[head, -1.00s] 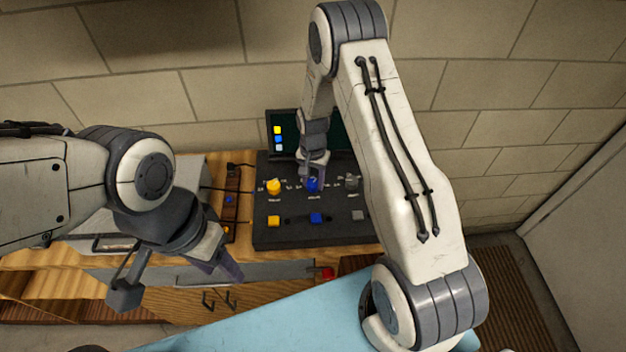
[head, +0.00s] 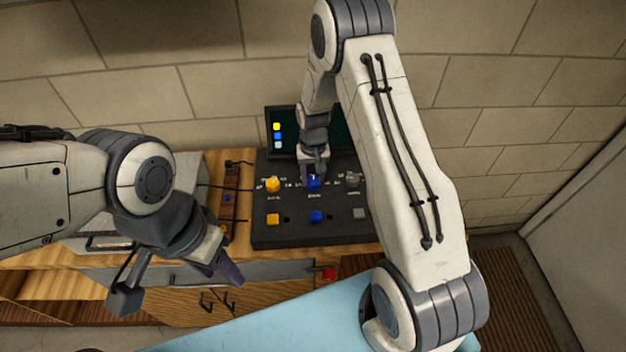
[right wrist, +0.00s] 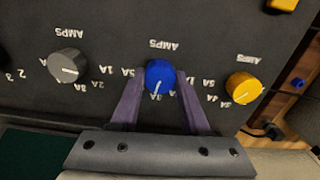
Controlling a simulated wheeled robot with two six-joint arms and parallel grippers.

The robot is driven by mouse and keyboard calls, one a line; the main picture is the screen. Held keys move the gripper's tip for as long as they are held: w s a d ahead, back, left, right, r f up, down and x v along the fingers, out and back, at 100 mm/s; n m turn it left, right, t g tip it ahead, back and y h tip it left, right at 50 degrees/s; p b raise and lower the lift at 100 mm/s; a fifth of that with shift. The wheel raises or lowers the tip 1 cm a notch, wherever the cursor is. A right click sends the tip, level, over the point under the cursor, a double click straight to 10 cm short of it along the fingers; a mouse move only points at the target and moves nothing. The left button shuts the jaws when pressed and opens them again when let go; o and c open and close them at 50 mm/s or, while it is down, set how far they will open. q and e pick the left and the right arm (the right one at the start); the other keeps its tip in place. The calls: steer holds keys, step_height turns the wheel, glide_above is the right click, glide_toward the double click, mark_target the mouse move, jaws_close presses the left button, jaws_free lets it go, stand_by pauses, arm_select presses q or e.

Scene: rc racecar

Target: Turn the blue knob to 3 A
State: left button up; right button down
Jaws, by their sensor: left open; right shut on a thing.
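The blue knob (head: 313,182) is the middle one of three on a dark control panel (head: 275,235). In the right wrist view the blue knob (right wrist: 158,72) sits between the two purple fingers of my right gripper (right wrist: 160,80), which is shut on it. Its white pointer line faces down and slightly left in that view. The labels around it are partly hidden, so I cannot tell the exact setting. My right gripper (head: 313,176) reaches the knob from above in the head view. My left gripper (head: 228,270) is open and empty, in front of the cabinet.
Yellow, blue (head: 316,217) and grey buttons lie in front. A dark screen (head: 283,130) stands behind the panel. A red object (head: 327,273) is near the cabinet's front.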

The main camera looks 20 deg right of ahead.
mark_target(313, 180)
steer(key=shift+n+b, duration=0.3)
steer(key=shift+n, duration=0.8)
steer(key=shift+c, duration=1.9)
jaws_free()
step_height(313, 180, up, 11)
steer(key=b, duration=0.3)
steer(key=shift+f, duration=0.2)
